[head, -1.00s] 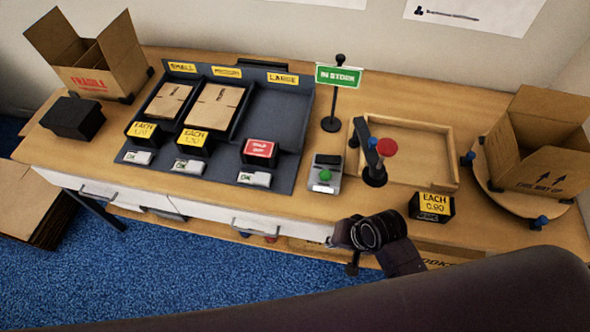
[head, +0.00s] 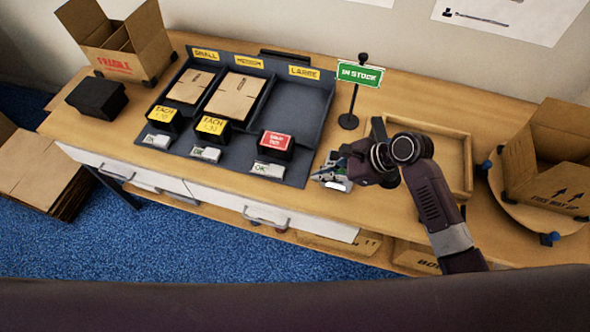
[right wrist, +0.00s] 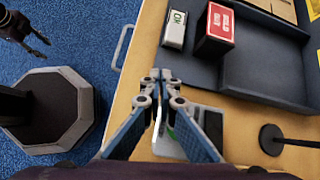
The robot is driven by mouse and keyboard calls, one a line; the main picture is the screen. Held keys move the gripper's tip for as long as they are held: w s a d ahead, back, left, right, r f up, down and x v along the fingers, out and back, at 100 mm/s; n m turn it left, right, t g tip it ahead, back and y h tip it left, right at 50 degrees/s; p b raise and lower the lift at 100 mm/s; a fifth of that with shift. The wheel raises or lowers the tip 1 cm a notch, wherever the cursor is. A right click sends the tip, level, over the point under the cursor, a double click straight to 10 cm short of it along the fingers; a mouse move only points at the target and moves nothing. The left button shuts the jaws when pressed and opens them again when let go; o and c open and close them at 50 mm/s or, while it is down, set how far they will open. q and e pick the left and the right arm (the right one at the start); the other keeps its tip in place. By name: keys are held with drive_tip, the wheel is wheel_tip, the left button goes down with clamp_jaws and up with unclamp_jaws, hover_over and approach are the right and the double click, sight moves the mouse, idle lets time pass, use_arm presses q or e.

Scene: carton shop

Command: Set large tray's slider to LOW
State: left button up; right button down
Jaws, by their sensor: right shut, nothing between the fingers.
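The large tray (head: 300,98) is the empty right compartment of the grey rack, under the yellow LARGE label. Its slider (head: 268,170) is a small white block at the rack's front edge, below a red sign (head: 277,140), and shows OK. In the right wrist view the slider (right wrist: 175,30) also reads OK, ahead of my fingertips and apart from them. My right gripper (head: 322,177) is shut and empty, right of the slider. Its fingertips also show in the right wrist view (right wrist: 160,75). A small dark claw, apparently my left gripper (right wrist: 25,35), shows at that view's upper left.
A grey device (right wrist: 195,130) on the table is partly hidden under my right gripper. The green IN STOCK sign (head: 360,74) stands behind it on a black post. The small (head: 159,140) and medium (head: 206,153) sliders lie left. A wooden tray (head: 455,150) is behind my right arm.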

sight(271, 168)
drive_tip(key=shift+w+a+r+m+y, duration=0.1)
drive_tip(key=shift+w+r+m+y, duration=0.2)
drive_tip(key=shift+w+r+m, duration=0.75)
drive_tip(key=shift+f, duration=0.2)
drive_tip(key=x, duration=1)
drive_tip(key=shift+w+a+r+p, duration=0.1)
drive_tip(key=shift+a+r+p, duration=0.05)
drive_tip(key=shift+a+p, duration=0.2)
drive_tip(key=a, duration=0.1)
drive_tip(key=w+a+p, duration=0.1)
drive_tip(key=a, duration=0.2)
drive_tip(key=shift+w+a+p, duration=0.25)
drive_tip(key=shift+a+p, duration=0.05)
drive_tip(key=shift+a, duration=0.1)
drive_tip(key=shift+d, duration=0.1)
